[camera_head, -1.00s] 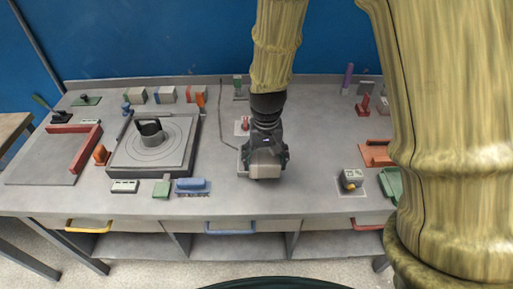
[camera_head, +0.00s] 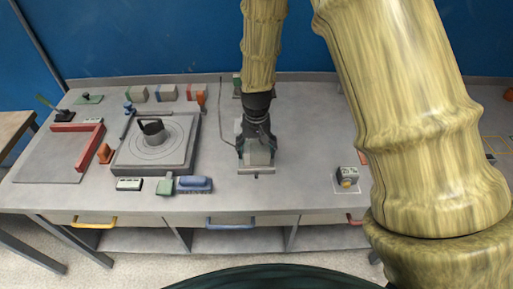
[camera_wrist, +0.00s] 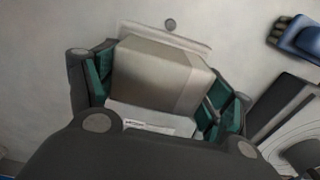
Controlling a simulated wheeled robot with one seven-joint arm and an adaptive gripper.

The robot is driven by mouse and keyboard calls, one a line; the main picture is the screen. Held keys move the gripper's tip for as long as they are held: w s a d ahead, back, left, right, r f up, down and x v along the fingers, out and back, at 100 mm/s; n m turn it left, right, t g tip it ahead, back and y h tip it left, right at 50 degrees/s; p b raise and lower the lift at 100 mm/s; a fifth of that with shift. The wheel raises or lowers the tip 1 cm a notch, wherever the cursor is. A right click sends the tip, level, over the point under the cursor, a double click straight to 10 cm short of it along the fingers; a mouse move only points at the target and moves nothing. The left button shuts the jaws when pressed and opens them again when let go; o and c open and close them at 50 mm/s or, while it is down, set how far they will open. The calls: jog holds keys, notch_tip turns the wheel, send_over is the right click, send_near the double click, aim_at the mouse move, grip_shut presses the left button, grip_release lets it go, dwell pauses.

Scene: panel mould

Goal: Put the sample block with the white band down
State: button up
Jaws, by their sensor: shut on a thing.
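My gripper (camera_head: 257,160) is over the middle of the bench, pointing down. In the wrist view its green-padded fingers (camera_wrist: 160,95) are shut on a grey-beige block (camera_wrist: 150,70), the sample block. A paler strip shows along the block's right side; I cannot clearly tell whether it is the white band. A small pale piece with dark print (camera_wrist: 150,119) shows at the block's near side, between the fingers. Whether the block touches the bench cannot be told.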

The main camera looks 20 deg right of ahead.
aim_at(256, 148)
jog(key=shift+f, duration=0.15)
jog(key=shift+f, duration=0.1)
jog(key=o, duration=1.2)
notch_tip(256, 148, up, 12)
jog(key=b, duration=0.3)
jog(key=shift+b, duration=0.3)
